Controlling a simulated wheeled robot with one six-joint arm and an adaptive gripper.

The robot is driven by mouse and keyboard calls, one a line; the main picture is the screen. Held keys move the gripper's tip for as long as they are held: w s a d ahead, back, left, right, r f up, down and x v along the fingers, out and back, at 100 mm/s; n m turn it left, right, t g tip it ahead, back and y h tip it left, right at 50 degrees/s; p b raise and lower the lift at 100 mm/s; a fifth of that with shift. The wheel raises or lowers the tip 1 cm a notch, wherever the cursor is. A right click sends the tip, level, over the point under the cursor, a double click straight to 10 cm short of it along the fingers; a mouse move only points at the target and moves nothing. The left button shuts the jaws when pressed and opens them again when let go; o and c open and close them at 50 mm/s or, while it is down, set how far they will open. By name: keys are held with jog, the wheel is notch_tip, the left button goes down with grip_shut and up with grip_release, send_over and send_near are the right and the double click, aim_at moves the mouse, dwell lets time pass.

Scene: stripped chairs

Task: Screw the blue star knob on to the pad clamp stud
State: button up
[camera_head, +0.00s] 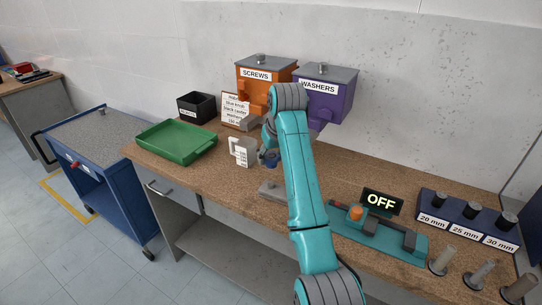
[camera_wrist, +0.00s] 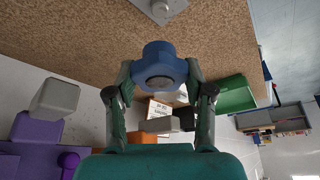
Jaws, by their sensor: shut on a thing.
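The blue star knob (camera_wrist: 160,56) is between the two fingers of my gripper (camera_wrist: 160,74) in the wrist view, with a dark round hole on the side facing the camera. My gripper is shut on it. In the head view a bit of the blue knob (camera_head: 270,160) shows beside my teal arm, above the bench. A flat grey plate with a small upright stud, which looks like the pad clamp (camera_head: 271,190), lies on the bench nearer the front edge. Its plate (camera_wrist: 158,8) also shows at the top of the wrist view, apart from the knob.
Behind are the orange screws bin (camera_head: 265,72) and purple washers bin (camera_head: 325,88). A green tray (camera_head: 177,143) lies left. A teal fixture with an OFF display (camera_head: 380,201) stands right. Bench around the plate is clear.

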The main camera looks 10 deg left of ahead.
aim_at(271, 183)
jog(key=shift+f, duration=0.1)
jog(key=shift+a+f, duration=0.1)
jog(key=shift+f, duration=2.75)
jog(key=shift+f, duration=1.15)
jog(key=o, duration=1.2)
